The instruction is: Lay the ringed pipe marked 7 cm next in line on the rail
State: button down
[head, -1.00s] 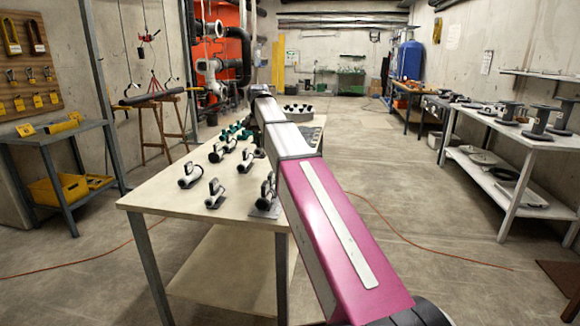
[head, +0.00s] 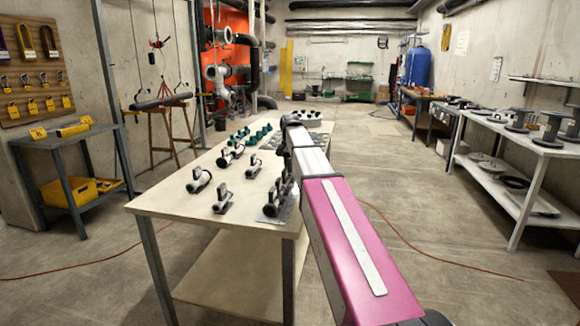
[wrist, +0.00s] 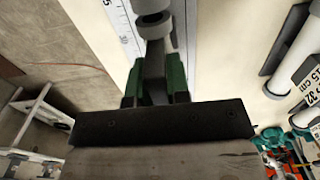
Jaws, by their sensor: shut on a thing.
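In the wrist view my gripper (wrist: 155,85) has its green fingers closed on a grey upright part of a pipe piece (wrist: 153,25), whose dark ring and pale round end show beyond the fingers. No 7 cm mark is readable on it. Beneath it lies a pale strip with scale marks (wrist: 122,25), seemingly the rail's measure. In the head view my arm hides the gripper and most of the held piece. Dark pieces stand on a grey plate (head: 275,217) beside my arm. Whether the held piece touches the rail cannot be told.
Several ringed pipes, such as a white one (head: 199,181) and another (head: 222,201), stand left on the table (head: 160,205). Teal pieces (head: 240,136) stand farther back. The table's front left is bare.

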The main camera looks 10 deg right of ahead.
jog(key=shift+f, duration=0.2)
jog(key=c, duration=1.1)
grip_release()
notch_tip(320, 180, up, 11)
jog(key=shift+r, duration=0.6)
